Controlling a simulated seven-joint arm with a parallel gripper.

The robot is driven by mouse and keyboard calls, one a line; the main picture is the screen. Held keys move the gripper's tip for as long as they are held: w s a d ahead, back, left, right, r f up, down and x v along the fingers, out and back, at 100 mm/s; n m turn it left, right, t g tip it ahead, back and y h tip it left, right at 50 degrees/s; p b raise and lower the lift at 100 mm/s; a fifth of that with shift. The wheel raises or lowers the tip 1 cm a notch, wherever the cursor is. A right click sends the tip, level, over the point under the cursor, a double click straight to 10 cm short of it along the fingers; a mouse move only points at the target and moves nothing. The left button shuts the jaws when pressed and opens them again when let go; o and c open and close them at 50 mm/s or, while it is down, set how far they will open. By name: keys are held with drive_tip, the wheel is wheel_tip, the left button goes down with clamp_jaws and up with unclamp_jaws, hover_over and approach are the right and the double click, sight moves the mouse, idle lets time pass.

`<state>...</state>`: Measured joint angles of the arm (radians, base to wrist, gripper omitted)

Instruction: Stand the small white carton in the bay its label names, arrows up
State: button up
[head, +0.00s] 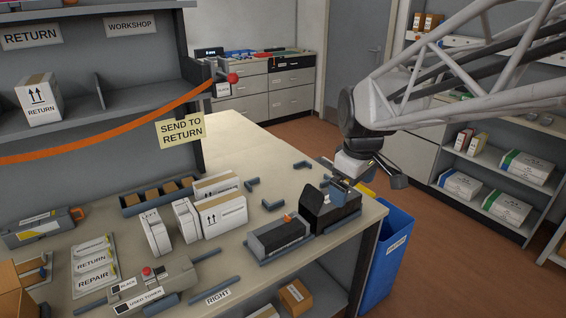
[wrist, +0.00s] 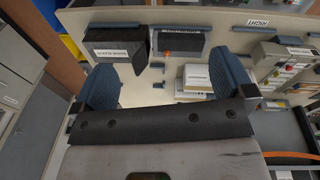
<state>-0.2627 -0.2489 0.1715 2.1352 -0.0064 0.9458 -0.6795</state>
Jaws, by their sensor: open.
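A small white carton (head: 40,99) labelled RETURN stands upright on the shelf at the left of the head view, its printed arrows pointing up. It is in the bay below the RETURN sign (head: 32,35); a divider (head: 100,90) separates it from the WORKSHOP side. My gripper (head: 342,187) is far from it, at the right end of the table, by a black toner cartridge (head: 322,209). In the wrist view my gripper (wrist: 165,82) has its blue fingers wide apart with nothing held between them. The black cartridge (wrist: 118,42) is beyond the fingers.
An orange strap (head: 110,145) hangs across the shelf front to a post. A yellow sign (head: 181,130) reads SEND TO RETURN. A blue bin (head: 392,255) stands off the table's right end.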

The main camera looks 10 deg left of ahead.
drive_tip(key=w+a+f+n, duration=0.3)
drive_tip(key=w+a+n, duration=0.2)
drive_tip(key=w+a, duration=0.45)
drive_tip(key=n+g, duration=0.2)
drive_tip(key=n, duration=0.9)
hover_over(220, 200)
drive_tip(key=f, duration=1.4)
drive_tip(key=shift+d+f, duration=0.3)
drive_tip(key=shift+a+f, duration=0.2)
drive_tip(key=shift+a, duration=0.1)
drive_tip(key=shift+f, duration=0.1)
drive_tip(key=shift+f, duration=1.2)
drive_tip(key=shift+f, duration=0.1)
